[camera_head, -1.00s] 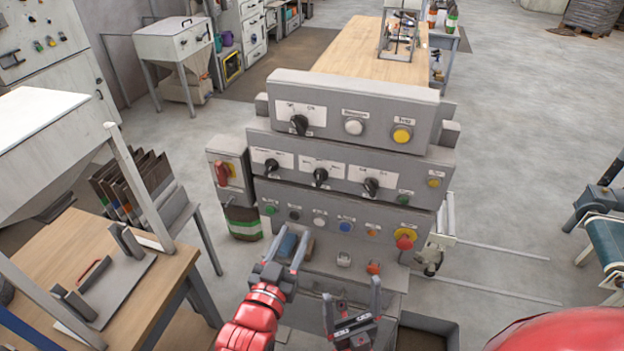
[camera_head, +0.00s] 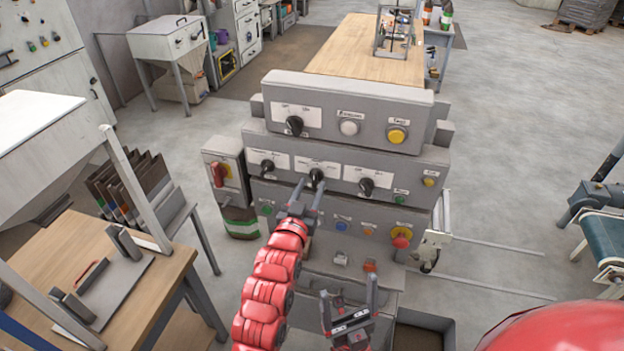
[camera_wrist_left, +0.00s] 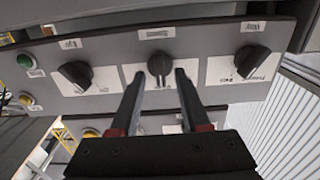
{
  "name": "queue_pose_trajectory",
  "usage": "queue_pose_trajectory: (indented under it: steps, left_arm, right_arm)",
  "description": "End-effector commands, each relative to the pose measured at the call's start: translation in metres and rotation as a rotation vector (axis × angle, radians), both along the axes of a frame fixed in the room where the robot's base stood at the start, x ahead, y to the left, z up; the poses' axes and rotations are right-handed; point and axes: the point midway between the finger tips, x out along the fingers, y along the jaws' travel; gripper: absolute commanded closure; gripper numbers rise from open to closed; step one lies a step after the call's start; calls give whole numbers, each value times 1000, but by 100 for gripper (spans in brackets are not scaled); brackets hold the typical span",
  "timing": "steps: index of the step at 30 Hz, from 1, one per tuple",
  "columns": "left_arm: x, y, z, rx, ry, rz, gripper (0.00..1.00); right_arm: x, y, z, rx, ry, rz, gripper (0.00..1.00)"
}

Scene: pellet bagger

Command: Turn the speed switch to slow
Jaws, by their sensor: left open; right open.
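The middle row of the control panel (camera_head: 330,148) carries three black rotary knobs with white label plates. The labels are too small to read, so I cannot tell by text which is the speed switch. My left gripper (camera_head: 311,184) is open at the middle knob (camera_head: 317,175). In the left wrist view, this knob (camera_wrist_left: 160,64) stands roughly upright between the fingertips (camera_wrist_left: 160,74), one on each side; contact cannot be told. The other knobs are the left one (camera_head: 267,166) and right one (camera_head: 366,186). My right gripper (camera_head: 349,296) is open and empty, low before the panel.
A red rotary switch (camera_head: 218,173) is on a box at the panel's left. A red emergency button (camera_head: 401,238) and several coloured buttons are on the lower row. A wooden table (camera_head: 120,255) stands at left, a conveyor (camera_head: 606,240) at right.

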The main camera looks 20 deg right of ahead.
Motion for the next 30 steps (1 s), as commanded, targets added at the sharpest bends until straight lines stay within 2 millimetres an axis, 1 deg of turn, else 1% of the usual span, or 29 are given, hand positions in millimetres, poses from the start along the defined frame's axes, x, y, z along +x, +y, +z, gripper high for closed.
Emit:
queue_pose_trajectory:
  steps: [1, 6, 15, 17, 18, 23, 24, 30]
  left_arm:
    - [4, -3, 1, 2, 3, -1, 54]
    - [11, -8, 2, -1, -2, 0, 54]
    - [12, -8, 0, -1, -1, 0, 54]
    - [12, -8, 0, -1, -1, 0, 63]
    - [12, -8, 0, -1, -1, 0, 70]
    - [12, -8, 0, 0, 0, 0, 99]
    - [12, -8, 0, 0, 0, 0, 100]
    - [12, -8, 0, 0, 0, 0, 100]
  right_arm:
    - [0, 0, 4, 0, 0, 0, 10]
    - [0, 0, 6, 0, 0, 0, 10]
    - [0, 0, 6, 0, 0, 0, 10]
    - [0, 0, 6, 0, 0, 0, 10]
    - [0, 0, 6, 0, 0, 0, 10]
    - [0, 0, 6, 0, 0, 0, 10]
    - [0, 0, 6, 0, 0, 0, 10]
    - [0, 0, 6, 0, 0, 0, 10]
